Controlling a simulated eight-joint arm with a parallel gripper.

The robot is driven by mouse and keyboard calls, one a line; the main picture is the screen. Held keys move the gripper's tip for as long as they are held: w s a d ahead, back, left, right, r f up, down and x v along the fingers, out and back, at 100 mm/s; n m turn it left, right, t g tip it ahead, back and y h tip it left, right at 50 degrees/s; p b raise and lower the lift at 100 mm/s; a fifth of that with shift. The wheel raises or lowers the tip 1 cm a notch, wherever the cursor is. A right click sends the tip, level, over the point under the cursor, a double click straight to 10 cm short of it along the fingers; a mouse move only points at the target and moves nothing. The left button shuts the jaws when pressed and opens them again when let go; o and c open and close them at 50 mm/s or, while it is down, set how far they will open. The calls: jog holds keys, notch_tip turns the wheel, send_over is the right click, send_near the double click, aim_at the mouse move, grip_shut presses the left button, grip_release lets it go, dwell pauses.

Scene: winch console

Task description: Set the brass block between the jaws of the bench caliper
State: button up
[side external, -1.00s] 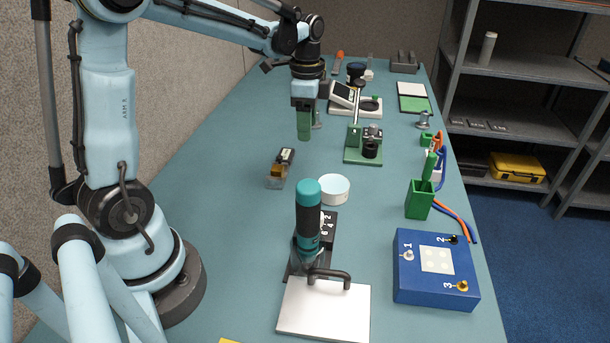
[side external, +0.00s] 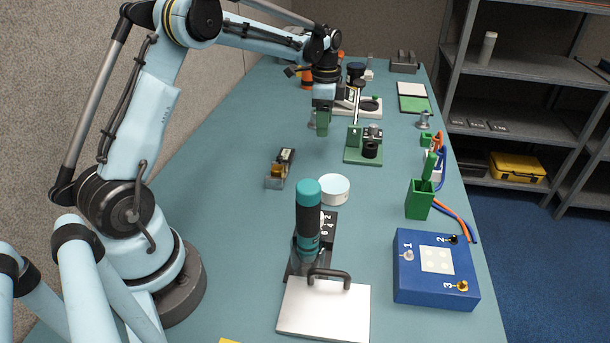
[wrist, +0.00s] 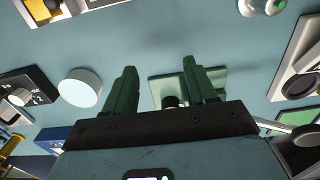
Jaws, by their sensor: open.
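The brass block (side external: 278,170) is a small yellow piece in the near part of a narrow grey holder with a black part, which looks like the bench caliper (side external: 286,156). At this size I cannot tell whether both jaws touch the block. In the wrist view, the yellow block (wrist: 43,12) shows at the top left, within the pale frame of the caliper (wrist: 100,15), partly cut off by the picture edge. My gripper (side external: 322,130) hangs above the table, beyond and to the right of the caliper. In the wrist view its green fingers (wrist: 157,68) are apart with nothing between them.
A white round disc (side external: 334,189) stands close to the caliper. A green stand with a dark cylinder (side external: 371,149) is right of my gripper. A teal-topped handle (side external: 307,205) and a blue numbered box (side external: 436,268) are nearer. The table left of the caliper is clear.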

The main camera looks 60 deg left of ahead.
jog(key=a+f, duration=0.2)
jog(key=shift+w+a, duration=0.2)
jog(key=shift+a, duration=0.2)
jog(key=f, duration=0.3)
jog(key=shift+a+f, duration=0.2)
jog(key=shift+f, duration=0.15)
notch_tip(320, 180, up, 12)
jog(key=s+d+r+n+t, duration=0.4)
jog(key=s+d, duration=0.3)
jog(key=d, duration=0.4)
jog(key=s+d+f+n+t, duration=0.1)
jog(key=s+d+n, duration=0.1)
jog(key=s+d, duration=0.2)
jog(key=s+d+f+n+t, duration=0.2)
jog(key=s+d+n, duration=0.1)
jog(key=s, duration=0.4)
jog(key=shift+s+d+f, duration=0.2)
jog(key=shift+d+f, duration=0.1)
jog(key=shift+d, duration=0.6)
